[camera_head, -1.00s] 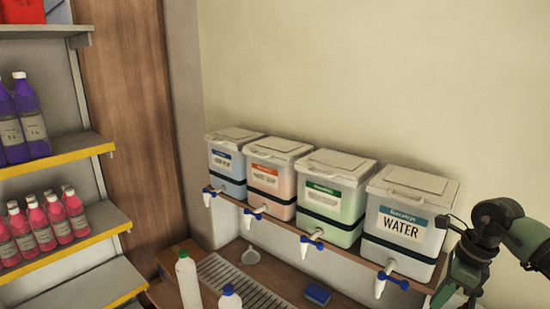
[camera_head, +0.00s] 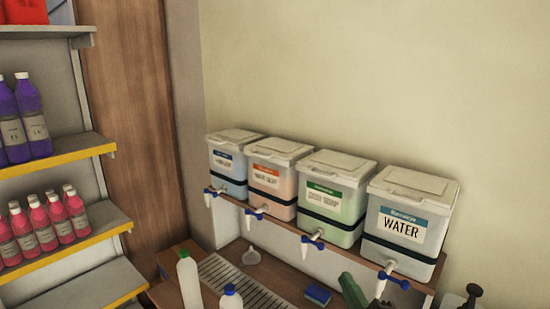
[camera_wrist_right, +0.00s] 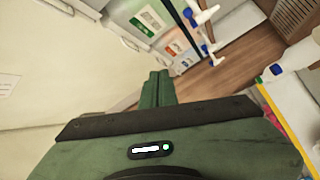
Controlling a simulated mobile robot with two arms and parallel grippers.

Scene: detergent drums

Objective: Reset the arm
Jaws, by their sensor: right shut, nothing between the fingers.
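My right gripper (camera_head: 350,288) shows at the bottom edge of the head view as a green finger tip, in front of the shelf below the WATER drum (camera_head: 402,224). In the right wrist view its green fingers (camera_wrist_right: 157,88) are together, shut with nothing between them. It touches no drum that I can see. My left gripper is not in view.
To the left of the WATER drum stand a green-label drum (camera_head: 336,204), an orange-label drum (camera_head: 270,185) and a blue-label drum (camera_head: 226,166), with taps. Below are a blue sponge (camera_head: 318,294), a funnel (camera_head: 251,257) and white bottles (camera_head: 188,278). Shelves of bottles (camera_head: 60,158) stand left.

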